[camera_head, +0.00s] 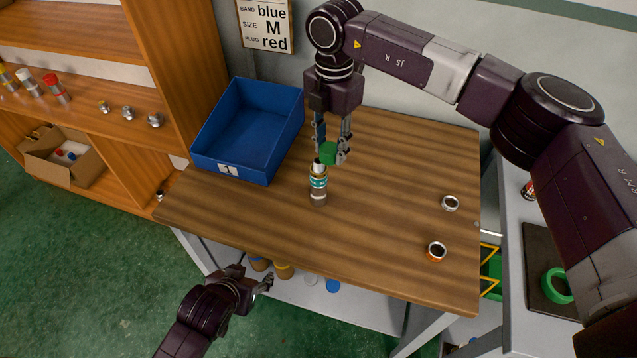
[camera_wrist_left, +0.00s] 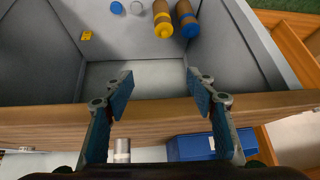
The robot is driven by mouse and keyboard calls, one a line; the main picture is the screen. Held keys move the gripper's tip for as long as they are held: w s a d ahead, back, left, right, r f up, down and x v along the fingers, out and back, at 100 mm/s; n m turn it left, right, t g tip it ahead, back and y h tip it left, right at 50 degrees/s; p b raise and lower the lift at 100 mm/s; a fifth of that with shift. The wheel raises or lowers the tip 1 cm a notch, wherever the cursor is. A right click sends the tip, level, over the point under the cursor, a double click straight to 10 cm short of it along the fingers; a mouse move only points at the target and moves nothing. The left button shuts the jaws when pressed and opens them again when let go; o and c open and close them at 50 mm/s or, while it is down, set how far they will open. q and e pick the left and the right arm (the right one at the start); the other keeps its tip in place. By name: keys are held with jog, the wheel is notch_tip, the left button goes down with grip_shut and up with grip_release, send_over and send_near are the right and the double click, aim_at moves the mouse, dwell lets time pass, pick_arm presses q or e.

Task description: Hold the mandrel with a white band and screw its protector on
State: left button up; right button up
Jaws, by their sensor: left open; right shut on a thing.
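A mandrel (camera_head: 318,188) stands upright on the wooden table, with a grey lower body, pale and teal bands and a gold upper part. Its silvery lower part shows in the left wrist view (camera_wrist_left: 122,150). My right gripper (camera_head: 331,154) is shut on a green piece (camera_head: 328,151), just above and slightly right of the mandrel's top. I cannot tell whether the green piece touches the mandrel. My left gripper (camera_head: 268,282) is open and empty, in front of and below the table's front edge; its two fingers are wide apart in the left wrist view (camera_wrist_left: 160,98).
A blue bin (camera_head: 235,165) stands at the table's back left. A silver ring (camera_head: 450,203) and an orange ring (camera_head: 436,251) lie on the right. A sign (camera_head: 267,27) reads blue, M, red. Bottles (camera_wrist_left: 163,25) lie on the under-table shelf. The table edge (camera_wrist_left: 155,112) lies before my left gripper.

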pick_arm(q)
notch_tip(320, 180, up, 10)
jog(key=w+d+f+t+p, duration=0.1)
jog(key=w+d+t, duration=0.1)
jog(key=w+d, duration=0.1)
pick_arm(e)
jog(key=m, duration=0.2)
jog(key=w+a+r+m, duration=0.1)
jog(key=m, duration=0.1)
jog(key=w+a+r+m, duration=0.1)
jog(key=m, duration=0.1)
jog(key=shift+w, duration=0.1)
jog(key=shift+w+a+m, duration=0.15)
jog(key=shift+w+m, duration=0.2)
jog(key=shift+m, duration=0.55)
pick_arm(q)
jog(key=m+t+h, duration=0.3)
jog(key=h, duration=0.3)
send_near(314, 190)
jog(key=shift+w+r, duration=0.1)
jog(key=shift+r, duration=0.2)
pick_arm(e)
jog(key=shift+s+r, duration=0.1)
jog(key=shift+s, duration=0.05)
pick_arm(q)
jog(key=shift+g, duration=0.3)
jog(key=x, duration=1.2)
jog(key=shift+c, duration=0.6)
grip_shut()
